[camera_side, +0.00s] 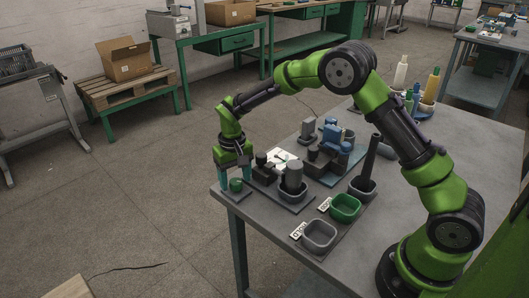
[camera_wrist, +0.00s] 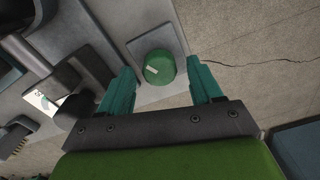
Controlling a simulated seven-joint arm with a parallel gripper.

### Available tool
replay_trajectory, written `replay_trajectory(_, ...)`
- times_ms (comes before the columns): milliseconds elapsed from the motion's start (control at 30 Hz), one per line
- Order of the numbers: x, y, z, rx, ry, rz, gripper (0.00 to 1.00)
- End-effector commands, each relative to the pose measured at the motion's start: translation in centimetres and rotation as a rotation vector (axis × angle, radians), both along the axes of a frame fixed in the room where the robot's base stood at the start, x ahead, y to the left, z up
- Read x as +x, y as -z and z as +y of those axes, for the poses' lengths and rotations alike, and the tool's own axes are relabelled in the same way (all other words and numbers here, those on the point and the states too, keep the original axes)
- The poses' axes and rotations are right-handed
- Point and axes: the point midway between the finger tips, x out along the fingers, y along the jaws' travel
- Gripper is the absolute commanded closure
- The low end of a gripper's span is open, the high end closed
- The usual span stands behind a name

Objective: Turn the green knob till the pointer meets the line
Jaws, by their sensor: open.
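The green knob (camera_wrist: 160,67) sits on a grey plate (camera_wrist: 147,40) at the table's edge; in the side view it shows small and green (camera_side: 236,185). A pale bar marks its top, pointing to the left and slightly down in the wrist view. My gripper (camera_wrist: 162,66) is open, with one teal finger on each side of the knob. A gap shows between the knob and each finger in the wrist view. A white card (camera_side: 281,158) with a green mark lies beyond; part of it shows in the wrist view (camera_wrist: 42,101). I cannot make out the pointer or the line on it.
A green bin (camera_side: 345,207) and a grey bin (camera_side: 319,235) sit nearer the front. Open floor lies beyond the table edge beside the knob.

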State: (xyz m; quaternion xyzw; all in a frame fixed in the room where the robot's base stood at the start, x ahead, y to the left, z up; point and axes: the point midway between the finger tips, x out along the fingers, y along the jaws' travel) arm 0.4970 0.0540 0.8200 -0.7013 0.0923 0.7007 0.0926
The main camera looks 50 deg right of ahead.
Motion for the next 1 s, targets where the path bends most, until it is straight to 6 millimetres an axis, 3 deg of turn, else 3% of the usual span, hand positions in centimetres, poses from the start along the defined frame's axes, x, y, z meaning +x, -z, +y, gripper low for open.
replay_trajectory(267,0.0,-1.1,0.0,-0.001,-0.001,-0.002,0.36)
replay_trajectory(800,0.1,-13.2,0.0,0.0,0.0,-0.004,0.36)
replay_trajectory(1000,0.0,-16.0,0.0,-0.001,0.0,-0.003,0.36)
